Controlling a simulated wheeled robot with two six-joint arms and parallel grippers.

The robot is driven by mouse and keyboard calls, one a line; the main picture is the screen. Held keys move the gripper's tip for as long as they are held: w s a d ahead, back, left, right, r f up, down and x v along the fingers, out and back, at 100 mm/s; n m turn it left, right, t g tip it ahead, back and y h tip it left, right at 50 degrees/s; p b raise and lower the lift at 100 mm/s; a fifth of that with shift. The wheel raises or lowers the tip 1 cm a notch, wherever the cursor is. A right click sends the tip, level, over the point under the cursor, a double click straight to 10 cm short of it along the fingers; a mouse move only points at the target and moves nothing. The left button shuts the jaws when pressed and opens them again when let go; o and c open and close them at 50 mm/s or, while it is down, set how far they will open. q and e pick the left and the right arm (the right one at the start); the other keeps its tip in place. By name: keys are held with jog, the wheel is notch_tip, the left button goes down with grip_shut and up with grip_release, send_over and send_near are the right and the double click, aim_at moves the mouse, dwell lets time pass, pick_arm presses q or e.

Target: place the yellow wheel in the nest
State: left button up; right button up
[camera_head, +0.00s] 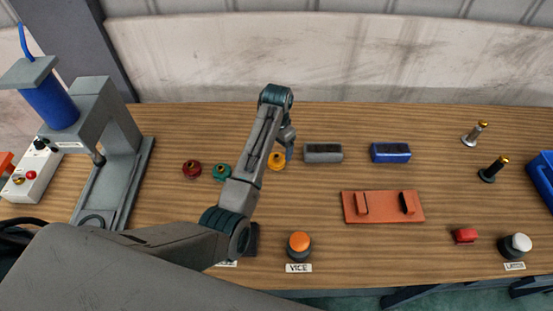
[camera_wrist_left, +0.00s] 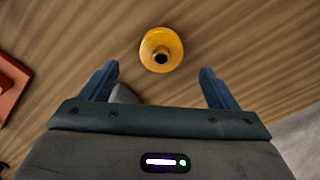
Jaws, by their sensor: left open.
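The yellow wheel (camera_head: 276,163) lies on the wooden table, just beside my left gripper (camera_head: 288,152) in the head view. In the left wrist view the yellow wheel (camera_wrist_left: 161,45) shows its dark centre hole. It sits ahead of the gap between the two blue fingers of my left gripper (camera_wrist_left: 159,82), roughly centred. The gripper is open and nothing is between its fingers. I cannot pick out the nest with certainty in these views. My right gripper is not in view.
Red (camera_head: 192,168) and green (camera_head: 221,172) wheels lie left of my arm. A grey press (camera_head: 110,125) stands at the left. Grey (camera_head: 323,153) and blue (camera_head: 390,153) blocks, an orange plate (camera_head: 385,216) and a VICE button (camera_head: 299,243) are to the right.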

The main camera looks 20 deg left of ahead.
aim_at(277, 156)
pick_arm(q)
jog(key=shift+f, duration=0.35)
notch_tip(277, 156, down, 5)
jog(key=p, duration=0.2)
jog(key=shift+a+r+p, duration=0.1)
jog(key=shift+r+p, duration=0.1)
jog(key=shift+p, duration=0.1)
jog(key=shift+f, duration=0.45)
jog(key=c, duration=1.4)
jog(key=shift+w+r, duration=0.1)
jog(key=shift+c, duration=1.1)
jog(key=shift+r, duration=0.15)
